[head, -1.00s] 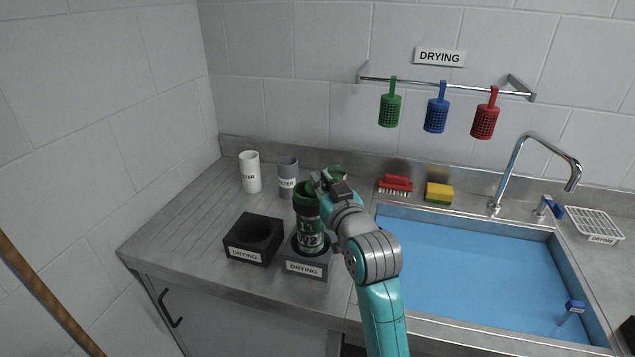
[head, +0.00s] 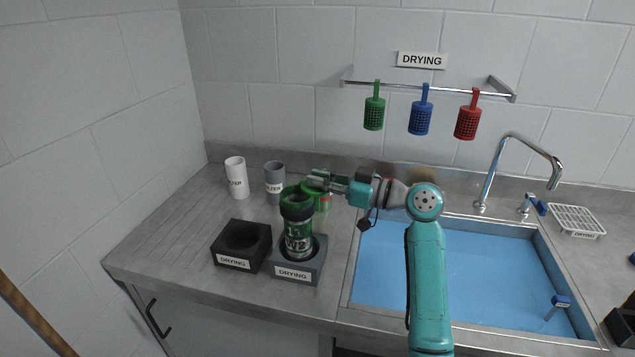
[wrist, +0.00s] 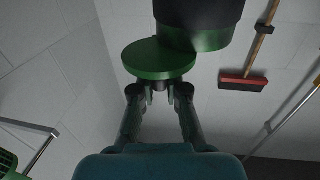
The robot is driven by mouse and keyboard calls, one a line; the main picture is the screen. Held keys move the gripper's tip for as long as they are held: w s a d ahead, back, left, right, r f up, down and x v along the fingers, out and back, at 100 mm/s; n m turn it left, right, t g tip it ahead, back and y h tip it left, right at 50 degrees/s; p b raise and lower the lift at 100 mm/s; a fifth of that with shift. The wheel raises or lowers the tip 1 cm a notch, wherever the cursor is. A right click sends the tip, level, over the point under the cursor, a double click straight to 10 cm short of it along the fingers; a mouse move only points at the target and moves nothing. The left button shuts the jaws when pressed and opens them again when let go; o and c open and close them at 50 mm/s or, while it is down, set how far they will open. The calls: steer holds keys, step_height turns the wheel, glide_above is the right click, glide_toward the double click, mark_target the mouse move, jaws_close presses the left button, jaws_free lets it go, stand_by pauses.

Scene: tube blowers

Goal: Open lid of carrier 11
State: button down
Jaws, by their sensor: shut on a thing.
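A dark carrier with green end rings (head: 298,228) stands upright in the grey drying block (head: 294,275). My gripper (head: 318,182) reaches in from the right, just beyond the carrier's top. In the wrist view a round green lid (wrist: 158,60) sits at my fingertips (wrist: 160,92), and the fingers are shut on it. The lid is tilted away from the carrier's green end (wrist: 208,40) and overlaps its edge in the picture; whether they touch, I cannot tell.
An empty black drying block (head: 241,247) stands left of the grey one. Behind are a white cup (head: 236,177), a grey cup (head: 275,182) and a green cylinder (head: 322,203). The blue sink (head: 455,275) lies right. Counter room is free at left.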

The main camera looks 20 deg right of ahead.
steer(key=n+g+y, duration=0.1)
steer(key=w+n+g+y, duration=0.1)
steer(key=g, duration=0.1)
steer(key=d+n+g+y, duration=0.1)
steer(key=shift+w+n+g, duration=0.2)
steer(key=shift+n+g, duration=0.2)
steer(key=shift+w+d+f+n+g+y, duration=0.1)
steer(key=shift+w+n+g+y, duration=0.2)
steer(key=shift+n+g, duration=0.5)
steer(key=shift+w+d+r+n+g+y, duration=0.15)
steer(key=shift+n+g+y, duration=0.3)
steer(key=shift+g, duration=0.6)
steer(key=shift+w+a+f+n+g+y, duration=0.15)
steer(key=shift+w+n+g+y, duration=0.15)
steer(key=shift+n+g, duration=0.5)
steer(key=shift+d+g, duration=0.1)
steer(key=shift+g, duration=0.45)
steer(key=c, duration=1.2)
jaws_free()
steer(key=shift+o, duration=0.2)
steer(key=shift+d, duration=0.1)
